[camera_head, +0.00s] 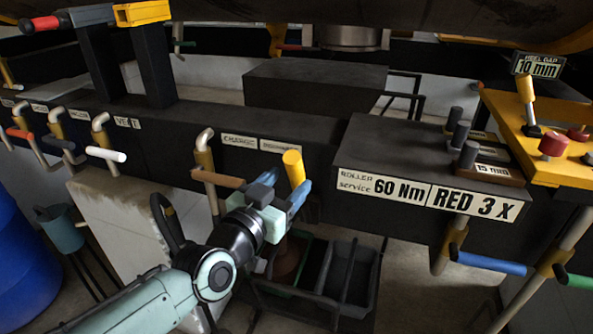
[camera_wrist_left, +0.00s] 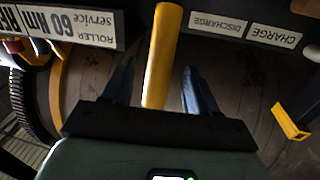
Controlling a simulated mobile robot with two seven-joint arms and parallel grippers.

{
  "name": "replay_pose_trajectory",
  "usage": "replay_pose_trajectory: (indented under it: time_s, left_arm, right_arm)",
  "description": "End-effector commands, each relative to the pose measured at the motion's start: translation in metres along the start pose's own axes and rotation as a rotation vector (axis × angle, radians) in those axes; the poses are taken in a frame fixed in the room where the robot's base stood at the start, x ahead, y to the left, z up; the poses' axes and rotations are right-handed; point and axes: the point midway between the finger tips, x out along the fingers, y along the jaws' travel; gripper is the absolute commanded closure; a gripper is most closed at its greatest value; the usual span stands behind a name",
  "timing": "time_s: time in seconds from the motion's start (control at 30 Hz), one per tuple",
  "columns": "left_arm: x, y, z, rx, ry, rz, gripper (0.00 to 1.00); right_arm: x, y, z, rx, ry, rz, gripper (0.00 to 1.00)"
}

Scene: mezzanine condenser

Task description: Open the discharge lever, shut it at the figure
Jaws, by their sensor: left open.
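The discharge lever is a thick yellow handle (camera_head: 293,168) below the DISCHARGE label (camera_head: 280,147) on the dark beam. In the left wrist view the yellow handle (camera_wrist_left: 158,50) stands between the fingers. My left gripper (camera_head: 285,185) is open around it, and the left wrist view shows a gap at each finger (camera_wrist_left: 157,78). Contact cannot be told in the head view. Signs read "60 Nm" and "RED 3 X" (camera_head: 425,195), and a small plate at the top right reads "10 mm" (camera_head: 540,66). My right gripper is not in view.
A brown-handled lever (camera_head: 218,180) hangs just left, by the CHARGE label. Red, dark and white levers are further left. Dark bins (camera_head: 345,275) stand below on the floor. A blue-handled lever (camera_head: 490,263) and a yellow panel (camera_head: 535,135) are at right.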

Motion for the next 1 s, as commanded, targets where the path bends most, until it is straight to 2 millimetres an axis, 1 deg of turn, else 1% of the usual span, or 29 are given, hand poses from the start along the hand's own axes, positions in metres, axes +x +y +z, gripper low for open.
replay_pose_trajectory:
  time_s: [0.03, 0.1, 0.27, 0.4, 0.63, 0.67, 0.7, 0.77, 0.8, 0.83, 1.0]
  left_arm:
    - [0.011, 0.001, 0.001, 0.000, -0.001, 0.001, 0.41]
    - [0.022, 0.001, 0.001, 0.000, -0.001, 0.000, 0.41]
    - [0.039, 0.000, 0.000, 0.001, 0.000, 0.000, 0.41]
    - [0.045, 0.000, 0.000, 0.000, 0.001, -0.001, 0.41]
    - [0.045, 0.000, 0.000, -0.001, 0.000, -0.001, 0.41]
    - [0.045, 0.000, 0.000, -0.001, 0.000, -0.001, 0.44]
    - [0.045, 0.000, 0.000, -0.001, 0.000, 0.000, 0.57]
    - [0.045, 0.000, 0.000, -0.001, 0.001, -0.001, 0.77]
    - [0.045, 0.000, 0.000, -0.001, 0.001, -0.001, 0.90]
    - [0.045, 0.000, 0.000, 0.000, 0.000, -0.001, 1.00]
    - [0.045, 0.000, -0.001, -0.001, -0.003, 0.000, 1.00]
  right_arm:
    - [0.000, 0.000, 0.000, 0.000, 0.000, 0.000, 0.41]
    - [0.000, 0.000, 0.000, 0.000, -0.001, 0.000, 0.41]
    - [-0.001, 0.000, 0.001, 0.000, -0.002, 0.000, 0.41]
    - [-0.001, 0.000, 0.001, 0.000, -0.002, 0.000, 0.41]
    - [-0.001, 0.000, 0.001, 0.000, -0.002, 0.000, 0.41]
    - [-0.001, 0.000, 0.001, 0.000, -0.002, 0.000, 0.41]
    - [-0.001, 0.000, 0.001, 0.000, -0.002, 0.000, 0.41]
    - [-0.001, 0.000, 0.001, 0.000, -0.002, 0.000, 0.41]
    - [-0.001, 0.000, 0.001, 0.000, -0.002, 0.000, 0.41]
    - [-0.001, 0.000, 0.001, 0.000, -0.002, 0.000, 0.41]
    - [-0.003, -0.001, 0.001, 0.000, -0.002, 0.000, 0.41]
